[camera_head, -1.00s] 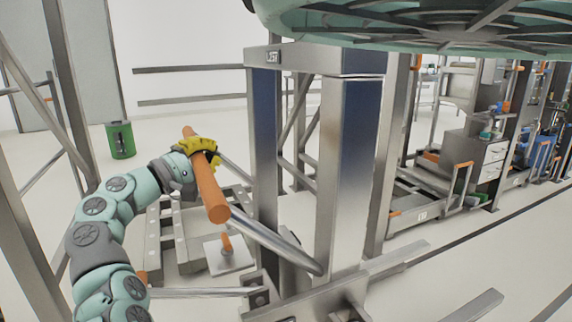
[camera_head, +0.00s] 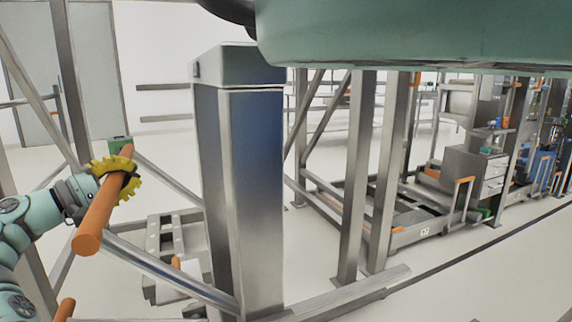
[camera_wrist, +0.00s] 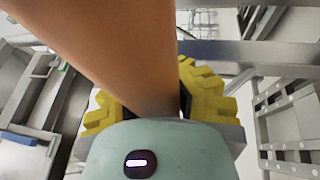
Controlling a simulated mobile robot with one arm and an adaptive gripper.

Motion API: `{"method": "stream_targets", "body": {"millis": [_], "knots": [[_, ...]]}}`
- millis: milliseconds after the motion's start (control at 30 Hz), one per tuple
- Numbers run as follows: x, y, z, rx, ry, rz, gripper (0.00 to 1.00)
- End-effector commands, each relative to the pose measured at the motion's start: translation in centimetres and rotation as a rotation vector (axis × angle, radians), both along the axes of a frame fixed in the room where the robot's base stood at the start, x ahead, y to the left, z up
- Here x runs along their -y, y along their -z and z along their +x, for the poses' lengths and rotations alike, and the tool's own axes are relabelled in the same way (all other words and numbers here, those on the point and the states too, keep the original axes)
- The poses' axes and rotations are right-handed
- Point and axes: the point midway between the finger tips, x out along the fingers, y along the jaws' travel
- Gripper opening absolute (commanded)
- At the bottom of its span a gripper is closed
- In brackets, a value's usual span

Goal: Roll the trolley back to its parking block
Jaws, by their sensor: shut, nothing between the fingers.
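A thick orange handle bar (camera_head: 100,212) slants across the left of the head view, at the top of silver tubing (camera_head: 165,268) that looks like part of the trolley. My gripper (camera_head: 117,178), with yellow fingers, is shut at the handle. In the wrist view the orange bar (camera_wrist: 115,45) crosses close in front, with yellow fingers showing on both sides of it. Whether they touch it is hard to tell. The trolley's lower part is mostly hidden. I cannot make out which thing is the parking block.
A wide metal post (camera_head: 240,180) stands just right of my gripper. A low grey frame (camera_head: 165,245) lies on the floor behind the tubing. Metal uprights (camera_head: 358,180) and a drawer cabinet (camera_head: 478,170) are to the right. Open floor (camera_head: 480,285) shows at lower right.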

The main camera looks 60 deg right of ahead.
Motion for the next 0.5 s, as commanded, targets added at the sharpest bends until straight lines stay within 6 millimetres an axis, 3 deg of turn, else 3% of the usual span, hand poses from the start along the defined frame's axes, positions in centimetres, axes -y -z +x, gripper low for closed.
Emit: {"method": "stream_targets", "body": {"millis": [200,500], "knots": [[-1.4,0.6,1.2,-0.008,-0.015,0.014,0.00],[-1.9,0.7,1.5,-0.010,-0.020,0.015,0.00]]}}
